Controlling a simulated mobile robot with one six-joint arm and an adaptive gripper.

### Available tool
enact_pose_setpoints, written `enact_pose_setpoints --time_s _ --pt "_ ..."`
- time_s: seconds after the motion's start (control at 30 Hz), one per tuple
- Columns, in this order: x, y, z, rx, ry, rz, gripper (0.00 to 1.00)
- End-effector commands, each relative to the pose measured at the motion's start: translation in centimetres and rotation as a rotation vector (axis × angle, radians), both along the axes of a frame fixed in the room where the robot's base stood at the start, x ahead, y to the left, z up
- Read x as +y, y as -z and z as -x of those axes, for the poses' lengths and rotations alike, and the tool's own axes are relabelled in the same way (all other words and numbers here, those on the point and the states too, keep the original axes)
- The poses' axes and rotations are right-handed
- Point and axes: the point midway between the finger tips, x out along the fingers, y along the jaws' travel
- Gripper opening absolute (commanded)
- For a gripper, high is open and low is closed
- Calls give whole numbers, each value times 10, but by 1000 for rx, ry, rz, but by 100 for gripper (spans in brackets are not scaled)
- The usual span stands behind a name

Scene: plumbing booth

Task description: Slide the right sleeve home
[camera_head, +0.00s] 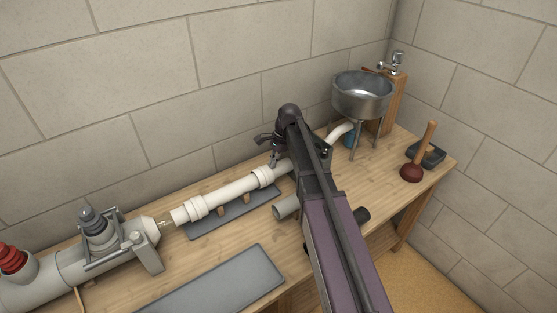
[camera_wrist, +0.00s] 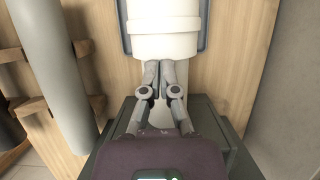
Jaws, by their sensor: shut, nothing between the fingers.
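A white pipe (camera_head: 229,193) lies in wooden cradles on a dark grey plate along the wall. The left sleeve (camera_head: 196,207) sits near its left end. The right sleeve (camera_head: 262,177) sits near its right end, partly beside my arm. My gripper (camera_head: 274,162) is shut and empty at the right sleeve's right side. In the wrist view, my gripper's fingertips (camera_wrist: 165,66) are together at the near edge of a white collar (camera_wrist: 164,45), which appears to be the right sleeve. I cannot tell whether they touch it. My arm hides the pipe's continuation to the right.
A grey tube (camera_head: 286,207) lies in front of the pipe; a grey tube on wooden supports (camera_wrist: 52,65) shows at left in the wrist view. A grey valve assembly (camera_head: 92,235) stands left, a metal sink (camera_head: 362,95) and plunger (camera_head: 413,171) right. A flat grey mat (camera_head: 215,288) lies in front.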

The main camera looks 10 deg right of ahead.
Motion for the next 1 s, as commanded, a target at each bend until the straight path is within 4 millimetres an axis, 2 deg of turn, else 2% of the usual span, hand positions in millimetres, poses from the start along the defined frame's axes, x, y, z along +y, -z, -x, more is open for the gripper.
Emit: enact_pose_setpoints --time_s 0.07,0.2,0.67,1.0 --pt "10 0 6 1 -2 -1 0" --pt "16 0 7 0 0 -1 0" --pt "15 -2 7 0 0 -1 0" --pt "10 -20 5 0 0 0 0"
